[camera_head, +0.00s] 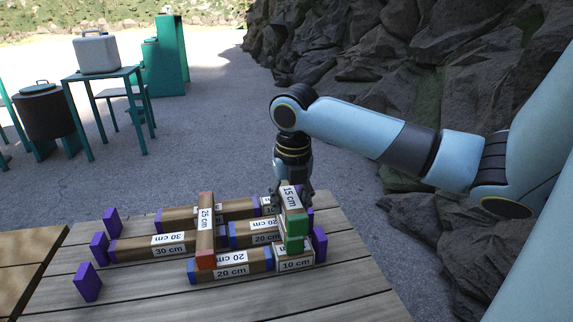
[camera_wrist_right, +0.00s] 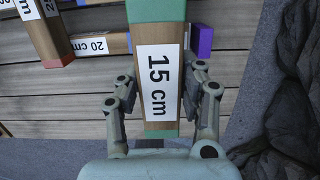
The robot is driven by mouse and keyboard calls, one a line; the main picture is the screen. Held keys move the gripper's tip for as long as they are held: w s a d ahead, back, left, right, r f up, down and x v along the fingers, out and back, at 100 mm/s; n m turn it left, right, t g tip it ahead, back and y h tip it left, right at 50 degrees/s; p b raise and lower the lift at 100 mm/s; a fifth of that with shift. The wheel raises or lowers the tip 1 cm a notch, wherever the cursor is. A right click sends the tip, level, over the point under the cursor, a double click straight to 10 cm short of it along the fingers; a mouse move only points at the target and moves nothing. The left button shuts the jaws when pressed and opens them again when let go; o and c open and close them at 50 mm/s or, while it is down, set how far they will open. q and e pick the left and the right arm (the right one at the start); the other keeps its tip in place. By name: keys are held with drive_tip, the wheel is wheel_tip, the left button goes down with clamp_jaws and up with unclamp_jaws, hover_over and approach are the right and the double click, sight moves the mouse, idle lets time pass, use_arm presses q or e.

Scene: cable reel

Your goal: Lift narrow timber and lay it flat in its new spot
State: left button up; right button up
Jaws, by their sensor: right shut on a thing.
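The narrow timber, a brown bar with green ends and a white "15 cm" label (camera_head: 292,203), is at the right of the stack in the head view. It also fills the middle of the right wrist view (camera_wrist_right: 159,85). My right gripper (camera_head: 290,191) comes from behind with its fingers on both sides of the bar, shut on it. The bar lies level, lengthwise over the right-hand 10 cm pieces; I cannot tell whether it touches them. A red-ended 25 cm timber (camera_head: 206,232) lies across the lower timbers to its left. My left gripper is not in view.
Lower rows hold purple-ended 30 cm (camera_head: 150,246), blue-ended 20 cm (camera_head: 232,266) and 10 cm timbers (camera_head: 296,264). Several purple blocks (camera_head: 87,282) stand at the row ends. The plank table (camera_head: 300,300) is clear in front. A rock wall (camera_head: 420,65) rises behind my right arm.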

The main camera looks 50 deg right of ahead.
drive_tip(key=w+d+r, duration=0.2)
drive_tip(key=w+d, duration=0.1)
drive_tip(key=w, duration=1.5)
drive_tip(key=f+b, duration=0.4)
drive_tip(key=f, duration=0.1)
drive_tip(key=f+b, duration=0.4)
drive_tip(key=f, duration=0.2)
drive_tip(key=shift+s+b, duration=0.2)
drive_tip(key=shift+b, duration=0.1)
drive_tip(key=shift+f, duration=0.6)
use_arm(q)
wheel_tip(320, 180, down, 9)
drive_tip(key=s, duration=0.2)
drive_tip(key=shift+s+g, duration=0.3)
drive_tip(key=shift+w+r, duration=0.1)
use_arm(e)
drive_tip(key=shift+r, duration=0.1)
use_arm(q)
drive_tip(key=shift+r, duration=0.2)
